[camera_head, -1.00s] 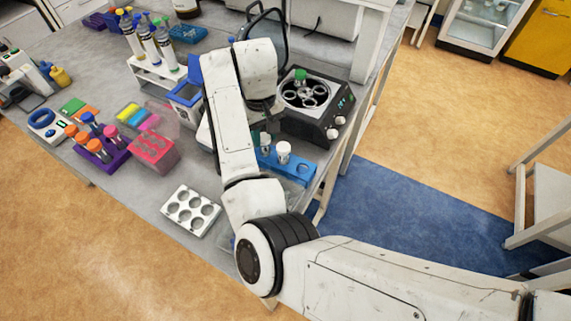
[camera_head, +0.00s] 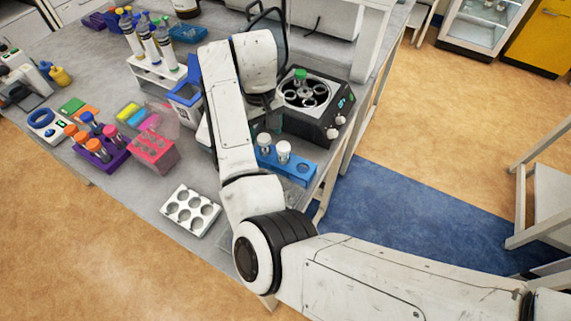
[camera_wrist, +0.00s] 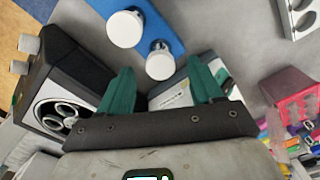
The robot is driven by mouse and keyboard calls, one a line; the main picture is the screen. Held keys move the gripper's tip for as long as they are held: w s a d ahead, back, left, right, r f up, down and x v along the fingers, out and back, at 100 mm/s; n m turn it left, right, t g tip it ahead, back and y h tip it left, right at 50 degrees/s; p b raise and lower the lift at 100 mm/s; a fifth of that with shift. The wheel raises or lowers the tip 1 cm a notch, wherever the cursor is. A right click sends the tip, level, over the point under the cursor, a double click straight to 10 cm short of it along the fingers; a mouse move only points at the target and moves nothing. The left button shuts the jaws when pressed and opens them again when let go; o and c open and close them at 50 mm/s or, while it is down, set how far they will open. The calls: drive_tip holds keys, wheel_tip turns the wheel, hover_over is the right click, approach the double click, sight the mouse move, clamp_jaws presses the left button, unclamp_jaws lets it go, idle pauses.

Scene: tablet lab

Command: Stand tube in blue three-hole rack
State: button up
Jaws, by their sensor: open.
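The blue three-hole rack (camera_head: 291,163) lies at the table's right edge in the head view. Two white-capped tubes stand upright in it, a far one (camera_head: 264,141) and a middle one (camera_head: 283,152); the near hole (camera_head: 303,169) is empty. In the wrist view the rack (camera_wrist: 160,24) and both white caps, one large (camera_wrist: 125,29) and one nearer the fingers (camera_wrist: 160,61), lie ahead of my gripper (camera_wrist: 160,78). Its teal fingers are open and empty, apart from the tubes. My arm hides the gripper in the head view.
A black centrifuge (camera_head: 327,122) with a green-capped tube (camera_head: 300,76) stands behind the rack. A white six-hole block (camera_head: 190,211), a pink rack (camera_head: 153,152) and a purple rack (camera_head: 100,158) stand to the left.

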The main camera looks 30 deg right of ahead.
wheel_tip(320, 180, up, 9)
drive_tip(key=p, duration=0.1)
drive_tip(key=shift+r, duration=0.2)
drive_tip(key=s+d+f+m+t+h+b, duration=0.1)
drive_tip(key=s+d+f+m+h+b, duration=0.15)
drive_tip(key=s+d+f, duration=1.3)
drive_tip(key=s+a+f, duration=0.3)
drive_tip(key=s, duration=0.3)
drive_tip(key=s+a+f+n+y+b, duration=0.1)
drive_tip(key=s+a+f, duration=0.2)
drive_tip(key=s, duration=0.4)
drive_tip(key=s+a+f+y, duration=0.1)
drive_tip(key=s+a+f, duration=0.2)
drive_tip(key=s, duration=0.4)
drive_tip(key=shift+s+f+n+b, duration=0.15)
drive_tip(key=shift+f+n+b, duration=0.15)
drive_tip(key=shift+n+b, duration=0.05)
